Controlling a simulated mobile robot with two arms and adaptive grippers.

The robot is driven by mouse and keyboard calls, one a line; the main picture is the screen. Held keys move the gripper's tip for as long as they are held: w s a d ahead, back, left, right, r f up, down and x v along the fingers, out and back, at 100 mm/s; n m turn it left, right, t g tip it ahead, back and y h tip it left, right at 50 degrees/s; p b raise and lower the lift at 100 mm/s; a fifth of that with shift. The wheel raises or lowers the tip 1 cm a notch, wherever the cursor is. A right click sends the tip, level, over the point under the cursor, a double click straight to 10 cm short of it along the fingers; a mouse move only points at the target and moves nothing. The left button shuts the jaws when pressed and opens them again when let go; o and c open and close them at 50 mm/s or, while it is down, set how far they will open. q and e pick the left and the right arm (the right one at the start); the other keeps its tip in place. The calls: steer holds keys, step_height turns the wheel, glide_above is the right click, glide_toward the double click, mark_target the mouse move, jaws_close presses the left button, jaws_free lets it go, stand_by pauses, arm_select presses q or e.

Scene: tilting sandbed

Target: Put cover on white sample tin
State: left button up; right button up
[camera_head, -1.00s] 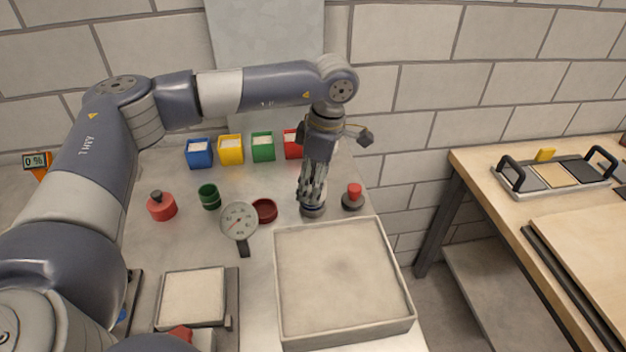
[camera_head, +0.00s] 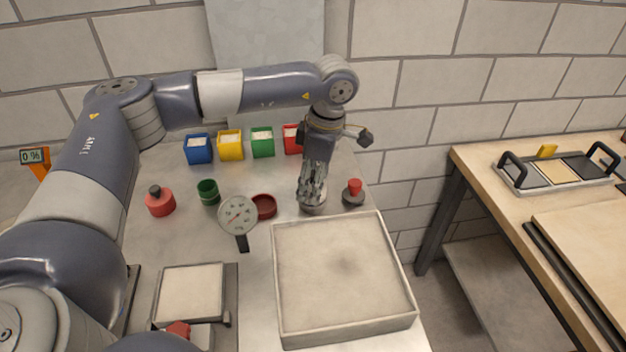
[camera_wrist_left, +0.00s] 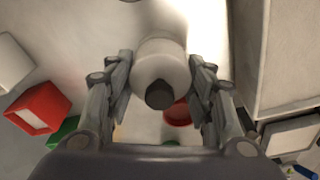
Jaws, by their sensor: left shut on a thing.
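My left gripper (camera_head: 312,192) points down at the back right of the metal table, between the red dish and the red-knobbed piece. In the left wrist view its fingers (camera_wrist_left: 160,92) are shut on a white round cover (camera_wrist_left: 158,70) with a dark knob (camera_wrist_left: 159,95). A white cylindrical body, the white sample tin (camera_wrist_left: 162,46), shows directly beyond the cover. The tin also shows under the fingertips in the head view (camera_head: 313,208). The fingers hide much of the cover there, and I cannot tell whether it is fully seated. My right gripper is out of view.
The sand tray (camera_head: 342,335) is just in front of the tin. A dial gauge (camera_head: 238,215), red dish (camera_head: 264,206), green tin (camera_head: 208,192) and red tin (camera_head: 160,203) stand left. A red-knobbed piece (camera_head: 353,193) is close right. Colored bins (camera_head: 262,148) line the back.

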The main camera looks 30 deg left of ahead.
arm_select(q)
steer(key=shift+f, duration=0.4)
stand_by(0.3)
steer(key=o, duration=1)
steer(key=shift+r, duration=0.1)
steer(key=r, duration=0.4)
steer(key=d+r, duration=0.1)
steer(key=r, duration=0.6)
steer(key=shift+w+d+r, duration=0.2)
steer(key=shift+d+r, duration=0.2)
steer(key=shift+f, duration=0.1)
